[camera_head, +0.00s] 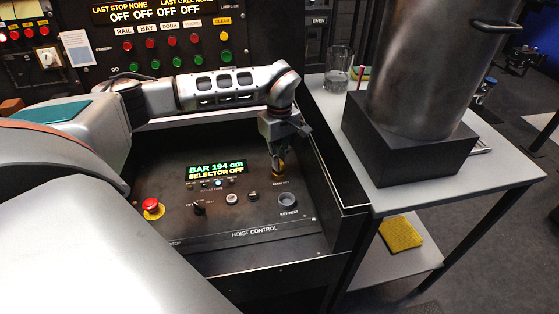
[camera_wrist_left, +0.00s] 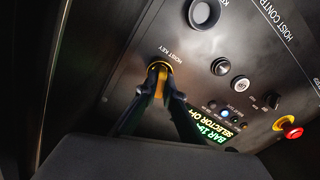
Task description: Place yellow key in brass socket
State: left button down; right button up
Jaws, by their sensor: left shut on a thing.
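My left gripper (camera_head: 279,158) is above the hoist control panel, pointing down, with its fingers shut on the yellow key (camera_wrist_left: 159,82). In the left wrist view the gripper's fingertips (camera_wrist_left: 160,92) hold the key at the brass socket (camera_wrist_left: 161,65), beside the "HOIST KEY" label. The key's far end meets the socket's ring in that view; how deep it sits cannot be told. In the head view a little of the yellow key (camera_head: 279,168) shows below the fingers. My right gripper is not in view.
The round key rest (camera_head: 287,200) looks empty. A red stop button (camera_head: 152,205), small knobs and a lit display (camera_head: 216,170) reading "BAR 194 cm, SELECTOR OFF" share the panel. A raised dark side wall (camera_head: 325,160) stands right of the gripper. A large metal pot (camera_head: 425,70) stands beyond.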

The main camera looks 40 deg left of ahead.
pick_arm(q)
jog(key=c, duration=2.6)
grip_release()
jog(key=o, duration=0.4)
jog(key=shift+o, duration=0.2)
notch_tip(320, 180, up, 12)
jog(key=p, duration=0.2)
jog(key=shift+r, duration=0.1)
